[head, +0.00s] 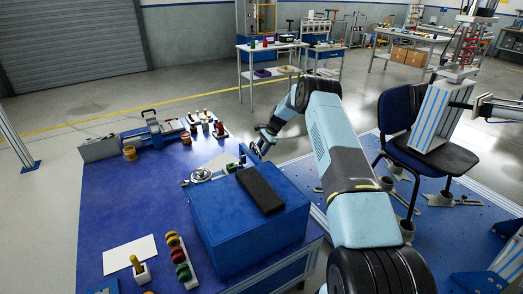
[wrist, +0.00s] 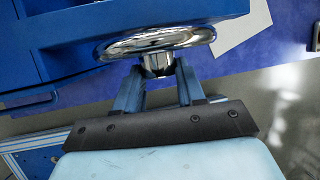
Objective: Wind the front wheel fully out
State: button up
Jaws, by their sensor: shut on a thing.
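In the wrist view, a shiny chrome handwheel (wrist: 155,40) is seen nearly edge-on, beside a blue body (wrist: 130,12). My gripper (wrist: 160,76) is shut on the wheel's short chrome hub (wrist: 158,66), one finger on each side. In the head view, my gripper (head: 254,150) is at the far side of the blue box (head: 248,225), and its grip is too small to make out. A chrome handwheel (head: 201,175) shows at the box's left side in that view. I cannot tell whether it is the gripped wheel.
A black pad (head: 260,189) lies on the box. The blue table (head: 135,205) also carries a vise-like device (head: 152,134), white cards (head: 130,255) and a rack of coloured knobs (head: 180,260). A dark blue chair (head: 432,155) stands in a test rig at right. The table's middle is clear.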

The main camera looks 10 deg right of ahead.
jog(key=shift+c, duration=1.4)
jog(key=shift+a, duration=0.2)
jog(key=shift+c, duration=0.6)
jog(key=shift+s+d+t, duration=0.1)
jog(key=shift+d+t, duration=0.2)
jog(key=shift+t, duration=0.2)
jog(key=t, duration=0.1)
jog(key=t+y, duration=0.1)
jog(key=t, duration=0.1)
jog(key=n+t+y, duration=0.1)
jog(key=shift+s+d+f, duration=0.15)
jog(key=shift+s+f, duration=0.15)
jog(key=shift+s, duration=0.05)
jog(key=shift+s+f+n+t+y, duration=0.15)
jog(key=shift+n+t+y, duration=0.3)
jog(key=shift+t, duration=0.7)
jog(key=shift+s+f+n+t+y, duration=0.1)
jog(key=shift+f+n+t+y, duration=0.15)
jog(key=shift+t+y, duration=0.65)
jog(key=shift+f+n+t+y, duration=0.15)
jog(key=shift+n+t+y, duration=0.2)
jog(key=shift+t, duration=0.7)
jog(key=shift+n+t, duration=0.25)
jog(key=shift+t, duration=0.05)
